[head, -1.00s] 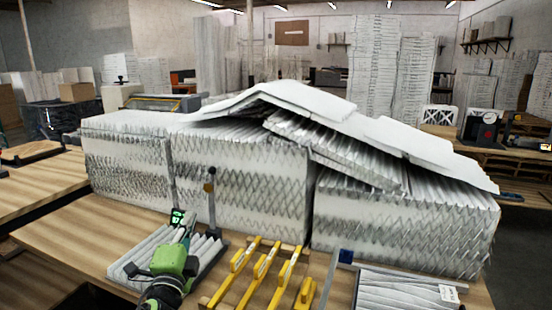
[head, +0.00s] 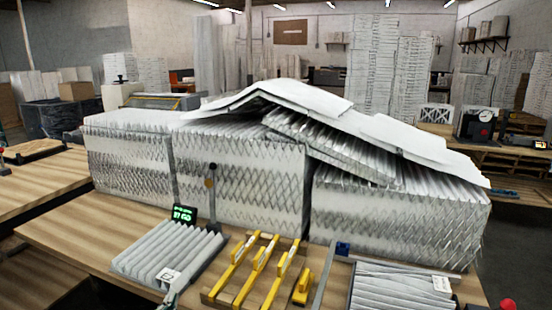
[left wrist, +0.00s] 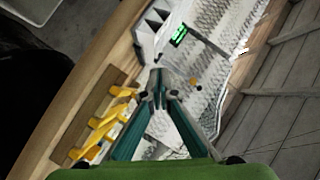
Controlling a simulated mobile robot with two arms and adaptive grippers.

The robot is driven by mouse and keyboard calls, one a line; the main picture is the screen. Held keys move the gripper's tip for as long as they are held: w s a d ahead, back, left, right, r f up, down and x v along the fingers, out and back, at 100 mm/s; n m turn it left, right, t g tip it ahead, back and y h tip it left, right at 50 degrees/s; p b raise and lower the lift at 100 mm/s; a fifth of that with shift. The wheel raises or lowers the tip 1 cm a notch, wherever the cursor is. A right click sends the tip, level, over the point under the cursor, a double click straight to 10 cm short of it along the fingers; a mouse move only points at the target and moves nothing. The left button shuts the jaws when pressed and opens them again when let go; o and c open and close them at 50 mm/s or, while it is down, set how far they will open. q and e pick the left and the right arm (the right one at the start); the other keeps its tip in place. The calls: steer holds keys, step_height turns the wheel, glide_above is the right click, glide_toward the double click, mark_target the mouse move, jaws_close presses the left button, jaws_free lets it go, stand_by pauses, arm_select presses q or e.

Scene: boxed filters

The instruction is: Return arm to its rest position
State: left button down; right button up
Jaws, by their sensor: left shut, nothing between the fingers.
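Only the tip of my left gripper (head: 171,298) shows in the head view, at the bottom edge below the pleated filter on the scale. In the left wrist view, the two fingers of my left gripper (left wrist: 158,88) meet at their tips, with nothing between them. The white pleated filter (head: 160,246) lies at the table's front left, with a small label on its near right corner. A lit green display (head: 185,213) stands behind it. My right gripper is not in view.
Large stacks of white pleated filters (head: 240,185) fill the back of the wooden table (head: 60,232). A rack of yellow-handled tools (head: 262,262) stands right of the scale. Another filter (head: 400,290) with a label lies at the front right. The table's left front is bare.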

arm_select(q)
steer(key=s+d+f+n+g+h, duration=0.15)
steer(key=s+f+g, duration=0.3)
steer(key=s, duration=0.65)
steer(key=s+d+f+n+g+h, duration=0.1)
steer(key=s+d+f+n+g, duration=0.15)
steer(key=s+f, duration=0.6)
steer(key=s+d+f+n+g+h, duration=0.1)
steer(key=s+f+n+g, duration=0.25)
steer(key=s, duration=0.95)
step_height(320, 180, down, 27)
steer(key=s+g, duration=0.2)
steer(key=s+a+f+m+b, duration=0.1)
steer(key=s+a+f, duration=0.2)
steer(key=s+f, duration=1.3)
steer(key=shift+s+g, duration=0.45)
steer(key=shift+s, duration=0.05)
